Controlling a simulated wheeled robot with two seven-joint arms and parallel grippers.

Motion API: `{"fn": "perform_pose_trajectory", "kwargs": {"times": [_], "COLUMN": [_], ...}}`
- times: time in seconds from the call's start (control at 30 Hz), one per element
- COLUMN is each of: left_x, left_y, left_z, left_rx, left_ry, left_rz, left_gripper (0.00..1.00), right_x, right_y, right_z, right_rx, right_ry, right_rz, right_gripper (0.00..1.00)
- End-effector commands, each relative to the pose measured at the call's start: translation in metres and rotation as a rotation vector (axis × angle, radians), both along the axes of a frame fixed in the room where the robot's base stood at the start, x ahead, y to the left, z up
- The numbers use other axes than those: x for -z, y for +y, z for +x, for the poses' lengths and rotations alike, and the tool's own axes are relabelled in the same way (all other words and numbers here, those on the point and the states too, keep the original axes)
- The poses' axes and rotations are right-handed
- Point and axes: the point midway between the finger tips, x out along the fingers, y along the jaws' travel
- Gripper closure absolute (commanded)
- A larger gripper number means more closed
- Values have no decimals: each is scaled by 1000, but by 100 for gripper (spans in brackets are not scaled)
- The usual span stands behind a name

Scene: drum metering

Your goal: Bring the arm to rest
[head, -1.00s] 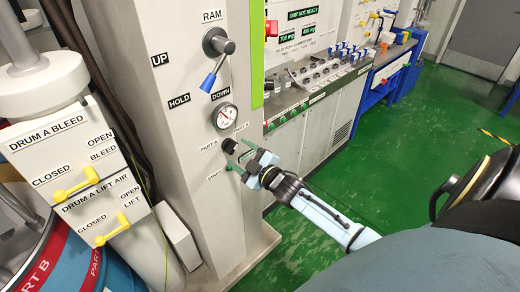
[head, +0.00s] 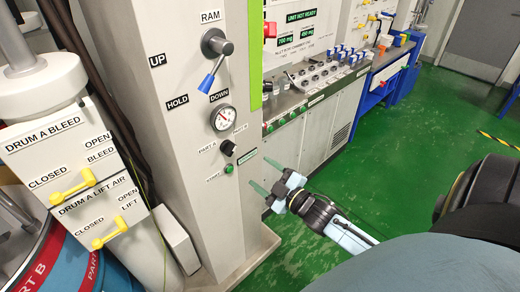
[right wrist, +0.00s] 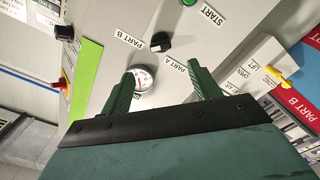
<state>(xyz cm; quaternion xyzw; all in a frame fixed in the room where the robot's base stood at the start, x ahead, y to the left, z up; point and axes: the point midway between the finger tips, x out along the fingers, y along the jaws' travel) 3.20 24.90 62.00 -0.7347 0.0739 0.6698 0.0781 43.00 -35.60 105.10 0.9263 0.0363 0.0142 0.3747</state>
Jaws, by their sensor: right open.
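My right gripper (head: 259,173) is open and empty in the head view, in front of the grey column (head: 180,130) and to the right of its controls. It is apart from the black part selector knob (head: 228,148) and the green start button (head: 229,168). In the right wrist view the open green fingers (right wrist: 160,72) point toward the panel, with the black knob (right wrist: 160,42) beyond them and nothing between them. One finger partly covers the pressure gauge (right wrist: 145,77). My left gripper is not in view.
The ram lever (head: 212,72) with its blue handle is above the gauge (head: 223,118). Yellow-handled valves (head: 110,234) stand at the left above a drum (head: 55,260). A console (head: 320,90) stands behind. Green floor (head: 440,130) is open to the right.

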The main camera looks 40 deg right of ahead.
Motion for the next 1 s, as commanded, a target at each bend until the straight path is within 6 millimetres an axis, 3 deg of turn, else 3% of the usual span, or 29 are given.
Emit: {"fn": "perform_pose_trajectory", "kwargs": {"times": [0.27,0.37,0.47,0.67,0.8,0.87,1.0], "left_x": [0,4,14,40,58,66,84], "left_y": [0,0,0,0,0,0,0], "left_z": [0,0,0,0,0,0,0], "left_rx": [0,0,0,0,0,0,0], "left_ry": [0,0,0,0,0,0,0], "left_rz": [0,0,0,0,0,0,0], "left_gripper": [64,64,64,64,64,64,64], "right_x": [1,19,66,210,306,344,425], "right_y": [0,-1,-2,4,17,25,46], "right_z": [0,-2,-9,-52,-101,-126,-193], "right_rx": [1,11,39,129,195,222,290], "right_ry": [2,34,121,407,618,709,924], "right_rz": [1,16,54,173,246,275,332], "right_gripper": [38,38,38,38,38,38,38]}}
